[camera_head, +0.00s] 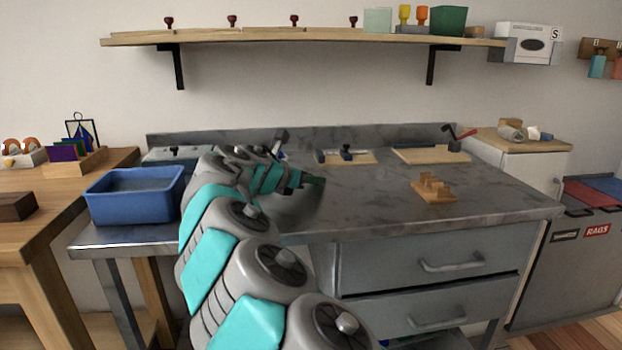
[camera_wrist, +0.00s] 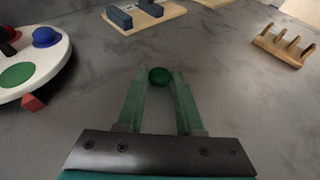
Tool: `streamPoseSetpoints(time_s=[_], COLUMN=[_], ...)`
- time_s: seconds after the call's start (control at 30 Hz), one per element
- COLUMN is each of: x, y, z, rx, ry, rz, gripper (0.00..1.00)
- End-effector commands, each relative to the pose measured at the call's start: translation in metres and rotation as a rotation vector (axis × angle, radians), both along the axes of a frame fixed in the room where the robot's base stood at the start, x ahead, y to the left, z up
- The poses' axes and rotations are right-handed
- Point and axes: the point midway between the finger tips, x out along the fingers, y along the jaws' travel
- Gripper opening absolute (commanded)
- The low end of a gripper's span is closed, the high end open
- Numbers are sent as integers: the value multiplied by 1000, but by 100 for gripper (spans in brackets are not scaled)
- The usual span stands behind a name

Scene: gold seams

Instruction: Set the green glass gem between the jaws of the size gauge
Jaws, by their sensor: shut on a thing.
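The green glass gem (camera_wrist: 159,76) is a small dark green round piece between the two green fingertips of my gripper (camera_wrist: 159,80). My gripper is shut on it and points over the grey bench top. In the head view my gripper (camera_head: 318,181) is at the left-middle of the bench, and the gem cannot be made out there. The size gauge (camera_wrist: 169,14) is a pale wooden board with two dark blue jaws, apart from and beyond the gripper. The gap between the jaws looks empty. In the head view the gauge (camera_head: 362,160) lies at the back middle of the bench.
A white round tray (camera_wrist: 52,65) with red, blue and green pieces is at the left. A pronged wooden rack (camera_wrist: 280,50) stands at the right. A blue tub (camera_head: 135,200) sits at the left end. The bench between gripper and gauge is clear.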

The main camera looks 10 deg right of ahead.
Motion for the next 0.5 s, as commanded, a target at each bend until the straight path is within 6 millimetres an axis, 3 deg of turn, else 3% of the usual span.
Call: streamPoseSetpoints(time_s=[0.17, 0.2, 0.43, 0.5], x=[0, 0, 0, 0], y=[0, 0, 0, 0], z=[-2, -3, -2, -2], rx=[-1, -1, 0, 0], ry=[1, 1, 0, 0], rz=[0, 0, 1, 1], gripper=[0, 38, 63, 65])
